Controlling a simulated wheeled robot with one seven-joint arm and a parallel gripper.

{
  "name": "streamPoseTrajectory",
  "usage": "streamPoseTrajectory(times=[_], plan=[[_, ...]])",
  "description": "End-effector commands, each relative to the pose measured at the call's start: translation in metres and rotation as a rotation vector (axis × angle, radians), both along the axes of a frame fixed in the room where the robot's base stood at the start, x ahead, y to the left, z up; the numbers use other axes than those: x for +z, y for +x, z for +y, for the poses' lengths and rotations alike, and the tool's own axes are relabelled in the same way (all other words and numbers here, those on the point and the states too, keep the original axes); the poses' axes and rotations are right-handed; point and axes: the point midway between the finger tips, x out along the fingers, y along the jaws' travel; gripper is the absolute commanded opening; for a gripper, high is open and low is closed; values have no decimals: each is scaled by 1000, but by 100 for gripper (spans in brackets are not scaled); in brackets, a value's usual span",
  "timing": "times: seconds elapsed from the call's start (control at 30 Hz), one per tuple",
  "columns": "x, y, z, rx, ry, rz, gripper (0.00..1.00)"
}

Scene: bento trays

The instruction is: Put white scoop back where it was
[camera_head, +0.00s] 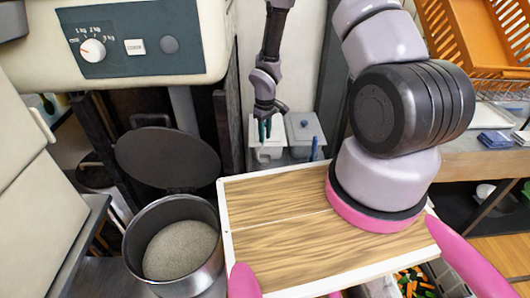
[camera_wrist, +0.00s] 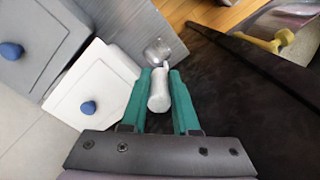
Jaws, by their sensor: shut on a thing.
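My gripper (camera_wrist: 158,92) has teal fingers, which are shut on the white handle of the white scoop (camera_wrist: 159,98) in the wrist view. The scoop's shiny metallic head (camera_wrist: 157,50) points away from the gripper, over a grey surface. In the head view my gripper (camera_head: 265,128) is at the back, over a white lidded container (camera_head: 268,152); the scoop cannot be made out there. A grey lidded container (camera_head: 305,128) with a blue knob stands just right of the white one. Both containers also show at the left of the wrist view, the white one (camera_wrist: 92,85) nearer.
A wooden board (camera_head: 275,205) with a white rim lies in front. A metal pot (camera_head: 205,270) of grain stands at left, with a dark round lid (camera_head: 168,158) behind it. An orange basket (camera_head: 480,35) is at upper right. A dark panel (camera_wrist: 245,90) is right of my gripper.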

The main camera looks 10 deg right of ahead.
Motion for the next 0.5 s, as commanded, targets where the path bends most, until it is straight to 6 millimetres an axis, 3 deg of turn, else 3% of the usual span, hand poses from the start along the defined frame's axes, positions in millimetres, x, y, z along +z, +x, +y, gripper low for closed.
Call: streamPoseTrajectory(times=[0.5], plan=[[-54, 0, 0, -2, 0, 0, 0]])
